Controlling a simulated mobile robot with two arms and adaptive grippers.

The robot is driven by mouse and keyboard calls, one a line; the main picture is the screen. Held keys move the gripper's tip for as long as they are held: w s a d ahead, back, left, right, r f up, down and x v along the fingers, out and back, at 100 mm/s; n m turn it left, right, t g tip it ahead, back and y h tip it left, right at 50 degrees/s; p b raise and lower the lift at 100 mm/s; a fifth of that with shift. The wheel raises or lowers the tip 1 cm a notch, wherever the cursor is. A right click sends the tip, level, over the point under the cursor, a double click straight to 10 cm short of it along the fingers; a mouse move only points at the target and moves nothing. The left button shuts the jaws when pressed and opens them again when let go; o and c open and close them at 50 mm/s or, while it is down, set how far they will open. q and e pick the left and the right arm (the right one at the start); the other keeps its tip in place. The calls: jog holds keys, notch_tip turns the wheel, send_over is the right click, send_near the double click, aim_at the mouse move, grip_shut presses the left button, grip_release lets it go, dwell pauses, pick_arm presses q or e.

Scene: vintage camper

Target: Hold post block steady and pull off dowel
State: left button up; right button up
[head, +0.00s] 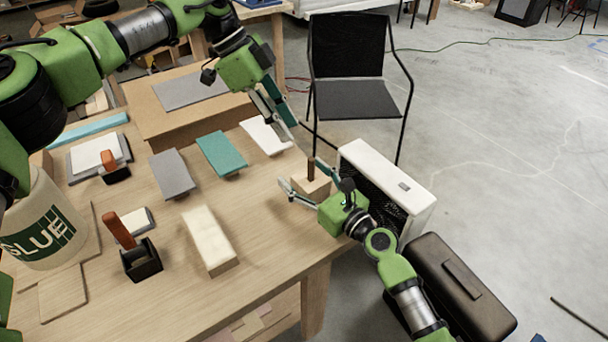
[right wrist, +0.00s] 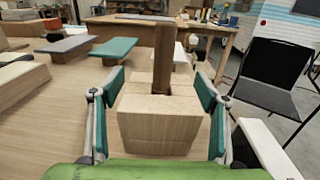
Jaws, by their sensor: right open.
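The post block (head: 314,188) is a pale wooden block near the right edge of the workbench. The brown dowel (head: 311,166) stands upright in its top; in the right wrist view the dowel (right wrist: 163,58) rises from a dark hole in the block (right wrist: 157,125). My right gripper (head: 301,174) is open, with one finger on each side of the block and small gaps showing in the right wrist view. My left gripper (head: 292,132) hangs above and behind the block, apart from the dowel, pointing down; its finger gap is unclear from this angle.
A long cream block (head: 209,240), teal pad (head: 222,153), grey pad (head: 172,173) and white pad (head: 266,135) lie on the bench. A black chair (head: 350,80) stands behind.

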aim_at(310, 163)
jog(key=c, duration=1.3)
pick_arm(q)
jog(key=s+f+m+y, duration=0.1)
jog(key=m, duration=0.2)
jog(key=s+d+f+m+y, duration=0.1)
jog(key=m, duration=0.2)
jog(key=s+d+f+m+y, duration=0.1)
jog(key=m, duration=0.2)
jog(key=shift+s+d+m+t, duration=0.15)
jog(key=shift+m+t, duration=0.15)
jog(key=shift+c, duration=0.3)
jog(key=shift+w+d+f+m+t+y, duration=0.3)
jog(key=shift+d+f+m+t, duration=0.2)
jog(key=shift+f+m, duration=1)
jog(key=shift+w+d+f+m+t+y, duration=0.3)
jog(key=shift+d+f+m+t, duration=0.35)
jog(key=shift+m, duration=1.45)
jog(key=shift+w+d+f+m+t+y, duration=0.35)
jog(key=shift+f+m, duration=0.9)
jog(key=shift+m, duration=0.55)
jog(key=shift+s, duration=0.1)
